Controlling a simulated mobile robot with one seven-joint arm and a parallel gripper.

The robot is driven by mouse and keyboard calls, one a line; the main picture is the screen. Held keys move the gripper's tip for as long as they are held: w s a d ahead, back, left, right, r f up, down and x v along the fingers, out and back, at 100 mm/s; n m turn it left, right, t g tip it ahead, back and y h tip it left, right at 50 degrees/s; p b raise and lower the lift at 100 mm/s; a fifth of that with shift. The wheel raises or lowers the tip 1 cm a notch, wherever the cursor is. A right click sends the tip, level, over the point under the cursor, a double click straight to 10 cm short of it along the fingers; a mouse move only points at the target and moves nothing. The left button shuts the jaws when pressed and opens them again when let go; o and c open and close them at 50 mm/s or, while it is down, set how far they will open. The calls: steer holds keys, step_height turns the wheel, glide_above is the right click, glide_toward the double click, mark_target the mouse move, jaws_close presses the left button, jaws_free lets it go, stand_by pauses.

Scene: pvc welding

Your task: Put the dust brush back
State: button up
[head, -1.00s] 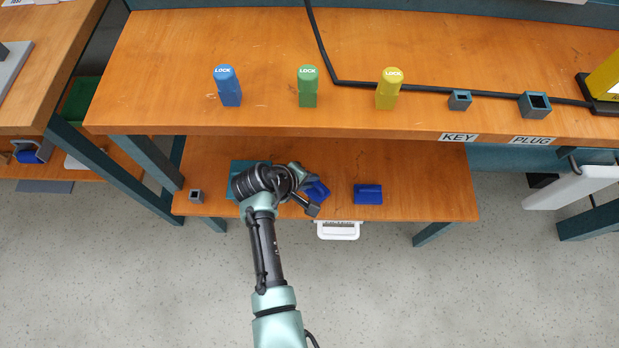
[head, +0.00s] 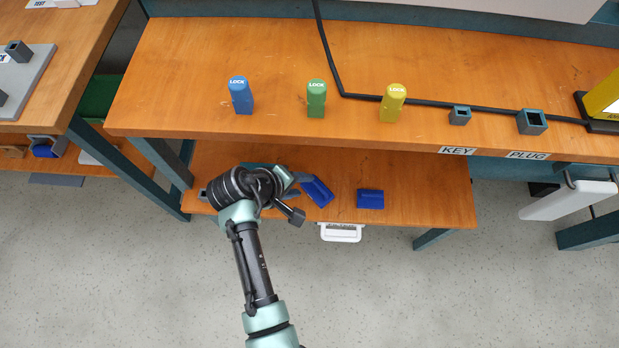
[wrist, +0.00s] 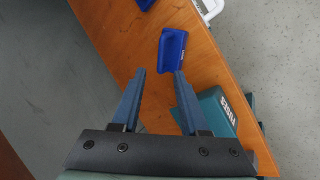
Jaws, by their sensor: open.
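Two blue pieces lie on the lower wooden shelf; I cannot tell for sure which is the dust brush. The nearer blue piece (head: 318,190) lies at an angle beside my gripper (head: 292,193). In the wrist view this blue piece (wrist: 172,44) is just beyond the fingertips, nearer the right one. The other blue piece (head: 370,199) lies farther right and shows at the top edge of the wrist view (wrist: 145,3). My gripper (wrist: 158,74) is open, with nothing between its fingers. A teal box with lettering (wrist: 214,108) is partly behind the right finger.
The upper bench (head: 200,50) overhangs the lower shelf (head: 430,200) and holds blue (head: 241,97), green (head: 316,100) and yellow (head: 393,104) lock blocks. A white-handled item (head: 341,233) is at the shelf's front edge. A left bench (head: 55,55) stands beside it; open floor lies in front.

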steer(key=shift+p+v, duration=0.35)
steer(key=shift+v, duration=1.45)
